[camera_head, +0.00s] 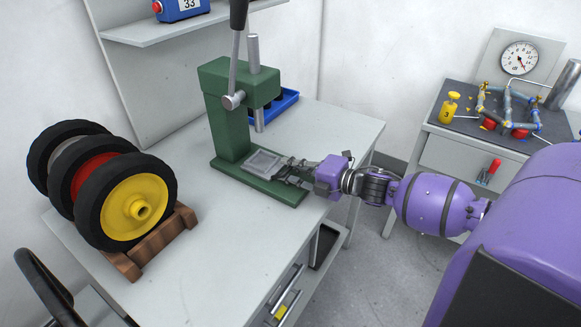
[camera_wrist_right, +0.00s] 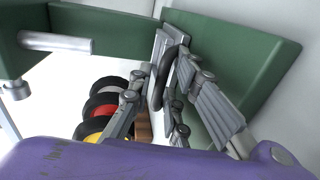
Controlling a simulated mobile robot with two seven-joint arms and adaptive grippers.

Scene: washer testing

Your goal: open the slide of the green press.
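The green press (camera_head: 229,125) stands on the workbench, its lever upright. Its grey slide (camera_head: 263,162) lies flat on the green base, near the column's foot; I cannot tell how far out it sits. My right gripper (camera_head: 293,170) is low at the front right of the base, with its fingers at the slide's near edge. In the right wrist view, a dark narrow bar (camera_wrist_right: 168,75), which looks like a handle, lies between the grey fingers (camera_wrist_right: 172,85). I cannot tell whether they grip it. My left gripper is not in view.
Wheels (camera_head: 134,207) on a wooden stand occupy the bench's left side. A blue bin (camera_head: 285,103) sits behind the press. A second table (camera_head: 448,152) with a gauge and pipework stands to the right. The bench (camera_head: 225,238) is clear in front of the press.

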